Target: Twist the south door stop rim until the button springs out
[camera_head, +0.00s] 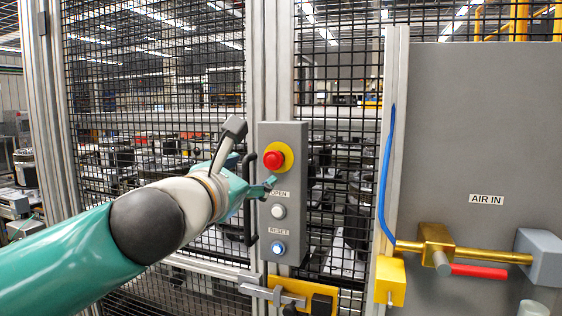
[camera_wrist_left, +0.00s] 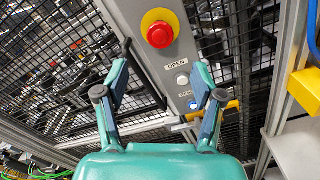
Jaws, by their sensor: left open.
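The stop button (camera_head: 273,160) is a red mushroom head on a yellow round plate, at the top of a grey control box (camera_head: 290,237) on the fence post. It also shows in the left wrist view (camera_wrist_left: 160,35), beyond the fingertips. My left gripper (camera_head: 258,184) is open and empty, just below and left of the red button in the head view. In the left wrist view its two fingers (camera_wrist_left: 161,72) stand apart, with the button above and between them. I see no contact with the button. My right gripper is not in view.
Below the button are a white OPEN button (camera_head: 278,211) and a lit blue RESET button (camera_head: 278,247). A black door handle (camera_head: 249,200) stands left of the box. A yellow latch (camera_head: 300,294) sits below. Brass air pipework with a red lever (camera_head: 479,271) is at right.

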